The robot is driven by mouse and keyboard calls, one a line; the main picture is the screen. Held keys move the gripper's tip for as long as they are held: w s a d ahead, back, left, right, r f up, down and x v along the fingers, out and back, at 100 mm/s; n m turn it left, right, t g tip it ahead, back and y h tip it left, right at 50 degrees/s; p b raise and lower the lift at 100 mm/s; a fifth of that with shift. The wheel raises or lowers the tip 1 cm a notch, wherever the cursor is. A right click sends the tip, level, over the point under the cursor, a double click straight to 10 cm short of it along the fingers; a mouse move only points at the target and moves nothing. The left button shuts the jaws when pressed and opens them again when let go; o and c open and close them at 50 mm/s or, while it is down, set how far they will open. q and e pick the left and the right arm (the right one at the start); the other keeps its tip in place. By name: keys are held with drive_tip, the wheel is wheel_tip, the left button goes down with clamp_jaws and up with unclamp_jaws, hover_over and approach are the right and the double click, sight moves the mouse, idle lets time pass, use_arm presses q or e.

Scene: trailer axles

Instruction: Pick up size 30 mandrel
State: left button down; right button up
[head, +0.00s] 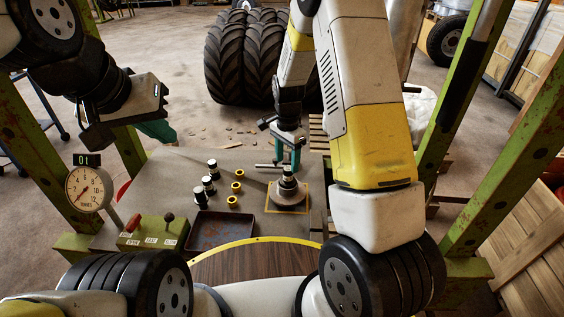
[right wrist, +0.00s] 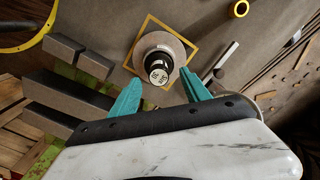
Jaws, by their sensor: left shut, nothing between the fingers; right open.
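The size 30 mandrel (head: 287,178) stands upright on a round grey plate inside a yellow square outline on the bench. In the right wrist view its black-and-white top (right wrist: 157,70) bears a label that appears to read size 30. My right gripper (head: 288,153) is open above and behind the mandrel in the head view. In the right wrist view its teal fingertips (right wrist: 161,86) are spread either side of the mandrel's near end, with nothing held. My left gripper (head: 158,128) is shut and empty, raised beyond the bench's left side; one teal finger shows.
Several black-and-white cylinders (head: 208,184) and yellow rings (head: 236,187) stand left of the plate. A dark tray (head: 218,246), a green lever box (head: 152,236) and a dial gauge (head: 85,189) are nearer. Green posts (head: 490,150) flank the bench. A metal bar (right wrist: 222,57) lies near the plate.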

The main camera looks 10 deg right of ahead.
sight(288, 168)
drive_tip(key=f, duration=0.5)
drive_tip(key=shift+d+f, duration=0.15)
drive_tip(key=shift+d, duration=0.1)
drive_tip(key=shift+c, duration=0.4)
clamp_jaws()
idle(0.7)
